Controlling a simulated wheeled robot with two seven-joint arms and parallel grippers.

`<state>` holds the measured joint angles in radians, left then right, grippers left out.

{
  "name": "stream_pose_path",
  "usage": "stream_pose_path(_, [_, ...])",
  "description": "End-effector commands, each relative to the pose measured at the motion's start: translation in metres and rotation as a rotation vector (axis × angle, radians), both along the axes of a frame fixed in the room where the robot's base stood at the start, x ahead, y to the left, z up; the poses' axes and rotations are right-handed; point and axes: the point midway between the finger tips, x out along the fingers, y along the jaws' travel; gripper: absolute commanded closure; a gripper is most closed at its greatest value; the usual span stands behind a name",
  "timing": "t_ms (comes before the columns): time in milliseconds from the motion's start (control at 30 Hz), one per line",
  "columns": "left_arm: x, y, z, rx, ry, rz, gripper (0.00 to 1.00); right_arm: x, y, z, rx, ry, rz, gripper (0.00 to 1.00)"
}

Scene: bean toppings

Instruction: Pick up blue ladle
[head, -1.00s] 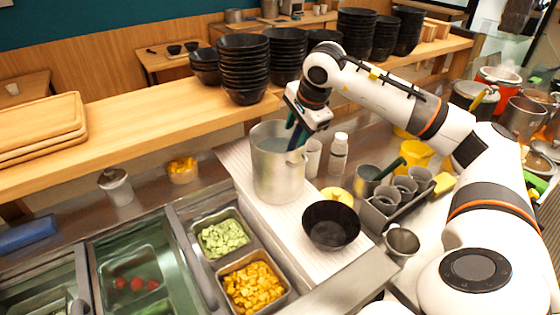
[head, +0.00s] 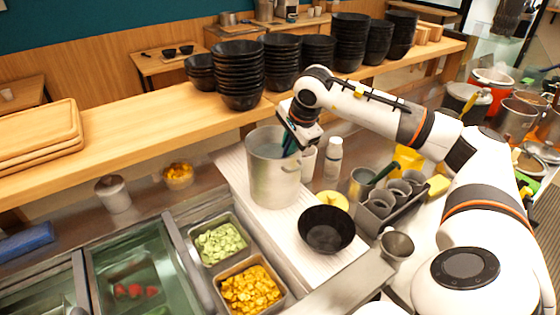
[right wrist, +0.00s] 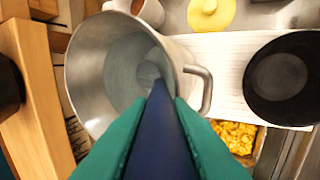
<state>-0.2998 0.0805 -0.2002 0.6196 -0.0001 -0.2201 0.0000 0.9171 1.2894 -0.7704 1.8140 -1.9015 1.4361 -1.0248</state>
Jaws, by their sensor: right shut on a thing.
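The blue ladle (right wrist: 160,140) is between the green fingers of my right gripper (right wrist: 152,105), which is shut on its handle. In the right wrist view its lower end reaches down into a metal pot (right wrist: 88,60). In the head view my right gripper (head: 291,146) is at the mouth of this tall pot (head: 272,180), and the ladle is mostly hidden by the gripper and the pot wall. My left gripper is not in view.
A black bowl (head: 326,229) stands right of the pot on the white board. A white-capped bottle (head: 333,160) and a caddy of grey cups (head: 385,203) are further right. Stacked black bowls (head: 238,75) line the wooden shelf (head: 150,125) behind. Food trays (head: 252,288) lie at front left.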

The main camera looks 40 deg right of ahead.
Motion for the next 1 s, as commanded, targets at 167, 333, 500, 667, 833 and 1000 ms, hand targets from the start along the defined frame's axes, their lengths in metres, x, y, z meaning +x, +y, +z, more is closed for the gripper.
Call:
stream_pose_path(167, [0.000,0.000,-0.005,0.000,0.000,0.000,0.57,0.001,0.000,0.012,0.001,-0.005,-0.001,1.00])
stream_pose_path(333, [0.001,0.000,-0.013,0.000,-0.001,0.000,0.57,0.002,0.000,0.045,0.002,-0.007,0.000,1.00])
stream_pose_path(500, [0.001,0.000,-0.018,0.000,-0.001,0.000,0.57,0.001,0.000,0.078,0.002,-0.006,0.000,1.00])
stream_pose_path(667, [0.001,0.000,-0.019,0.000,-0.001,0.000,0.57,0.001,0.000,0.096,0.001,-0.003,0.000,1.00])
stream_pose_path(833, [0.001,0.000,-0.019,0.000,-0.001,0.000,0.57,0.000,0.000,0.101,0.000,-0.001,0.000,1.00])
stream_pose_path(1000, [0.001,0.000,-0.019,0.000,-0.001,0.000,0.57,0.000,0.000,0.101,0.000,-0.001,0.000,1.00])
